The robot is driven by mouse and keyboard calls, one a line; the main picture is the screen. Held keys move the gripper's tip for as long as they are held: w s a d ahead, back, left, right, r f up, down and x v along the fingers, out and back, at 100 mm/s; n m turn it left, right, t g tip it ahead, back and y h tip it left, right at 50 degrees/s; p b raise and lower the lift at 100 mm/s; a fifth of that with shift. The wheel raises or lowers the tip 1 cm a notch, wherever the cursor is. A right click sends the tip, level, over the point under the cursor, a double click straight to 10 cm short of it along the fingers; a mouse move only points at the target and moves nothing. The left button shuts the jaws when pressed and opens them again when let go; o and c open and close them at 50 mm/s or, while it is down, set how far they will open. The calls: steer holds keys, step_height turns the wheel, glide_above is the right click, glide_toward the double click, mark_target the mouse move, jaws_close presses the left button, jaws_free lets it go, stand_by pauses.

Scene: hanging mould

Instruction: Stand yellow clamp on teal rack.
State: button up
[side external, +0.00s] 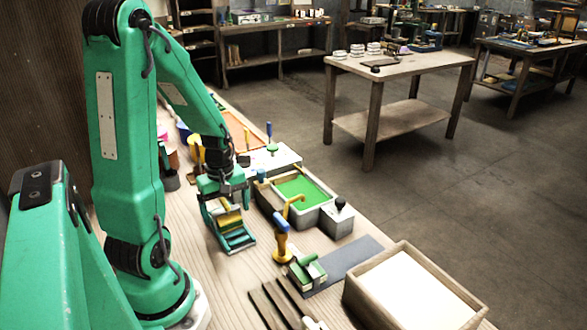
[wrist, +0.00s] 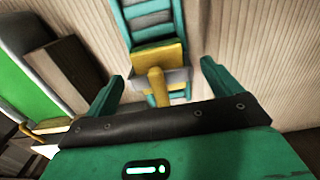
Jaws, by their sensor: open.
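The yellow clamp (side external: 230,219) is below my gripper (side external: 222,200) in the side view. In the wrist view the clamp (wrist: 156,56) shows a yellow block, a grey band and a yellow handle pointing towards me. The teal rack (side external: 239,243) lies on the bench under the clamp. The rack (wrist: 147,22) looks like a ladder with several rungs in the wrist view. The clamp appears to be on the rack, but their contact is hidden. My gripper (wrist: 160,78) is open, with one finger on each side of the clamp's handle and visible gaps between.
A tray with a green fill (side external: 304,190) and a grey box with a black knob (side external: 337,217) stand to the right. A blue-and-yellow tool (side external: 281,238) stands upright nearby. A wooden box with white contents (side external: 368,292) is at front right. Bare bench lies around the rack.

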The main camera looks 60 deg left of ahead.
mark_target(228, 204)
step_height(228, 204, up, 12)
stand_by(0.7)
stand_by(0.5)
steer(key=d+r+m+t, duration=0.2)
steer(key=d+r+m, duration=0.2)
steer(key=d+m, duration=0.5)
steer(key=d+r+m+t, duration=0.3)
steer(key=d+r+m, duration=0.1)
steer(key=d+m, duration=0.5)
steer(key=shift+w+d+t, duration=0.3)
steer(key=shift+w+d, duration=0.15)
